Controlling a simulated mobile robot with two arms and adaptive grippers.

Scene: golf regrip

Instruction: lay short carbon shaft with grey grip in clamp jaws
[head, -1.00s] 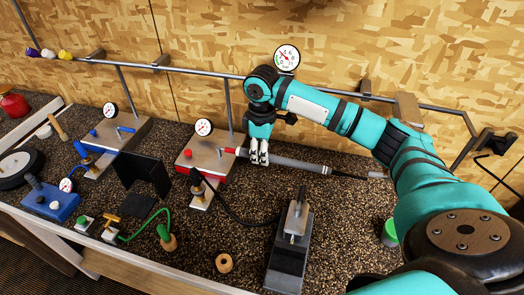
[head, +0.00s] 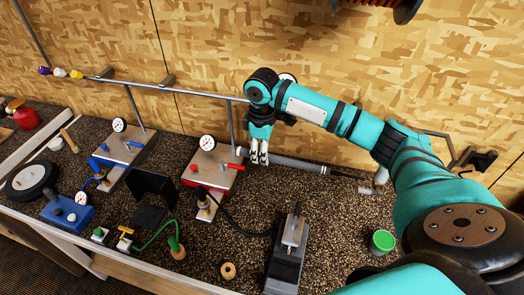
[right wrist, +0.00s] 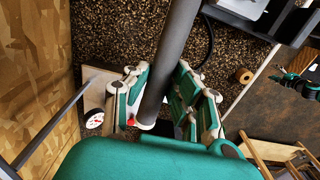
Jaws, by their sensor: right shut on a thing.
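The short carbon shaft with grey grip (head: 290,161) runs left to right behind the bench middle in the head view. My right gripper (head: 258,160) points down and is shut on the grey grip near its left end. In the right wrist view the grip (right wrist: 172,60) passes between the fingers of my right gripper (right wrist: 163,100). I cannot tell how far the shaft is above the bench. A black device with a metal block, which looks like the clamp (head: 290,240), stands in front, apart from the shaft. A teal part that looks like my left arm shows in the right wrist view; its fingers are unclear.
A red box with a steel top (head: 212,170) and gauge stands just left of my right gripper. A green cup (head: 382,242) stands at the right. A wooden ring (head: 228,271) lies near the front edge. A metal rail runs along the back wall.

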